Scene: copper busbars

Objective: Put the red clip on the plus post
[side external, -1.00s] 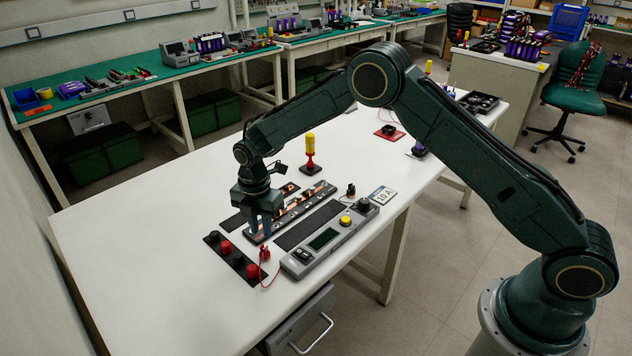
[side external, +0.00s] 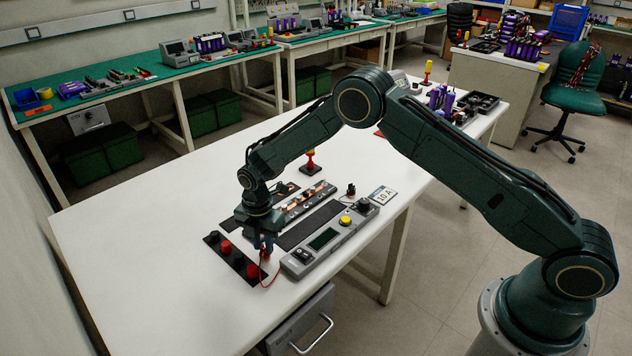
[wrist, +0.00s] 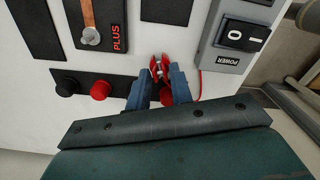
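The red clip (wrist: 160,67) is between the blue fingertips of my gripper (wrist: 161,73) in the wrist view, with its red cable running off to the right. I cannot tell whether the fingers press on it or only stand around it. In the side view my gripper (side external: 264,246) is low over the right front end of the black strip, where the clip is mostly hidden. The plus post (wrist: 91,36) is a round metal stud on a copper bar beside the PLUS label, at the upper left of the wrist view.
The black strip (side external: 214,238) carries red and black knobs; a red knob (wrist: 101,90) is left of the fingers. The grey power unit (side external: 325,240) with a rocker switch (wrist: 243,35) is close on the right. White table is clear at the left.

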